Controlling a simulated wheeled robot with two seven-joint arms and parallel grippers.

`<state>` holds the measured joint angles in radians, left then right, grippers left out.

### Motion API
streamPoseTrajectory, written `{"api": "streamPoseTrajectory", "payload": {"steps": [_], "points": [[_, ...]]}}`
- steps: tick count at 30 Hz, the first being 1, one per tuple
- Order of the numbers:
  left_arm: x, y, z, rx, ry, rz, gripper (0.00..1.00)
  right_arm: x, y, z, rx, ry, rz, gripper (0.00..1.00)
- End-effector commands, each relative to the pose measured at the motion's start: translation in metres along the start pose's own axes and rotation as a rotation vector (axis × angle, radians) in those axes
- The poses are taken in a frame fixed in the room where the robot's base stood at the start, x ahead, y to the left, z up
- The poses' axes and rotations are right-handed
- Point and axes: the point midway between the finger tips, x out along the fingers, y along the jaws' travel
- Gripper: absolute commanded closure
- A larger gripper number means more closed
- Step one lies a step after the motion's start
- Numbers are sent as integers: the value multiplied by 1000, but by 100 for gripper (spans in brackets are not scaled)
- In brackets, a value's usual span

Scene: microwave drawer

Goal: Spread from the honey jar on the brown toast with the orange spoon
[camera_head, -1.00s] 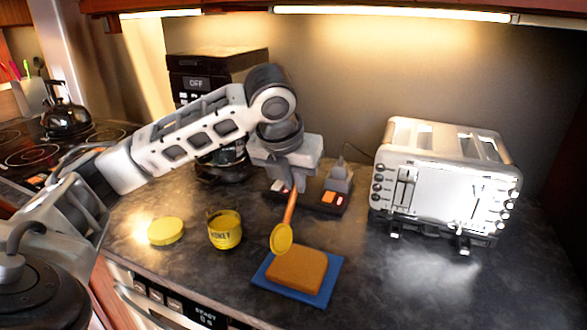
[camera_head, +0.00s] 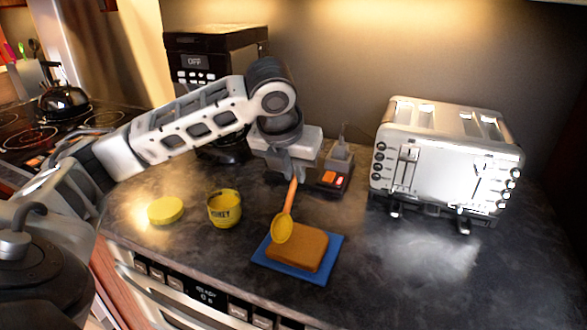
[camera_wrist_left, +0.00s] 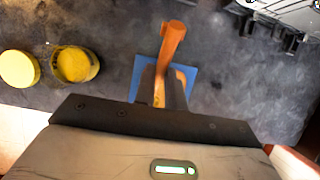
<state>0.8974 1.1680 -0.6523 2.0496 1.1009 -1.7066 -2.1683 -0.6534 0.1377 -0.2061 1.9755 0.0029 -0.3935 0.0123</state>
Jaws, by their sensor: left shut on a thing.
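My left gripper (camera_head: 292,172) is shut on the orange spoon (camera_head: 289,197), which hangs down with its yellow-coated bowl (camera_head: 282,229) at the left edge of the brown toast. I cannot tell whether the bowl touches the toast. The brown toast (camera_head: 303,249) lies on a blue square (camera_head: 264,255). The open honey jar (camera_head: 224,210), yellow with dark lettering, stands to the left. In the left wrist view the spoon handle (camera_wrist_left: 172,42) rises toward the camera, over the blue square (camera_wrist_left: 192,75); the gripper hides most of the toast. My right gripper is not in view.
A yellow lid (camera_head: 166,210) lies left of the jar. A silver toaster (camera_head: 445,160) stands at the right.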

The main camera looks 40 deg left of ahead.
Motion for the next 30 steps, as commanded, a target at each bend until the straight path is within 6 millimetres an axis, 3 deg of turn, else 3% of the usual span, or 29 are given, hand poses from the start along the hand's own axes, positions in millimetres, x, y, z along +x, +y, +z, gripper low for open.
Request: {"api": "streamPoseTrajectory", "payload": {"steps": [30], "points": [[10,0,-5,0,0,0,100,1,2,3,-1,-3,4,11]]}}
